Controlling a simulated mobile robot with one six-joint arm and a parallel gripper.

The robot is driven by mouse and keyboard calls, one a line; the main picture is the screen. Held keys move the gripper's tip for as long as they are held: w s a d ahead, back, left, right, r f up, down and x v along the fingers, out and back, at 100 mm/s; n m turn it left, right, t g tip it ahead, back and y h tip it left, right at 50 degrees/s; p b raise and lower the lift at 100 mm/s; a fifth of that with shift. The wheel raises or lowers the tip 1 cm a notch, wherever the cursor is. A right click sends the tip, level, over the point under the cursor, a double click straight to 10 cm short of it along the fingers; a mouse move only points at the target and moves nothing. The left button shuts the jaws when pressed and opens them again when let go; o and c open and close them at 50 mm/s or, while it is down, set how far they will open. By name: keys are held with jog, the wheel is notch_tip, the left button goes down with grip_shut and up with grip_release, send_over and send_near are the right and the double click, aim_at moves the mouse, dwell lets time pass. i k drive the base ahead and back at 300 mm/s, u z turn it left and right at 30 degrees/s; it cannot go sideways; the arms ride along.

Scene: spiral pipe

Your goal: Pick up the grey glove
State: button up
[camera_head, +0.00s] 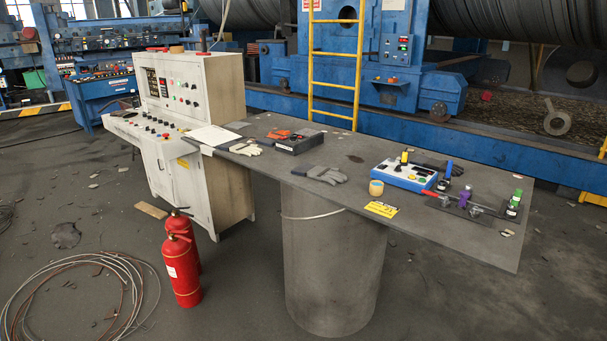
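A grey glove (326,175) lies flat near the middle of the grey table (425,232), close to its front edge. A paler, cream-coloured glove (245,149) lies further left, near the front edge. A dark item (429,160) behind the blue control box may be another glove; it is partly hidden. My gripper is not in view, so its state does not show.
A black box (295,141) lies behind left. Red fire extinguishers (182,265) and coiled cable (75,300) are on the floor.

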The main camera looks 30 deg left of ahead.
aim_at(329, 175)
jog(key=u, duration=0.85)
jog(key=k, duration=0.7)
jog(key=u, duration=0.85)
jog(key=i, duration=1.05)
jog(key=u, duration=0.7)
jog(key=i, duration=0.8)
jog(key=u, duration=0.05)
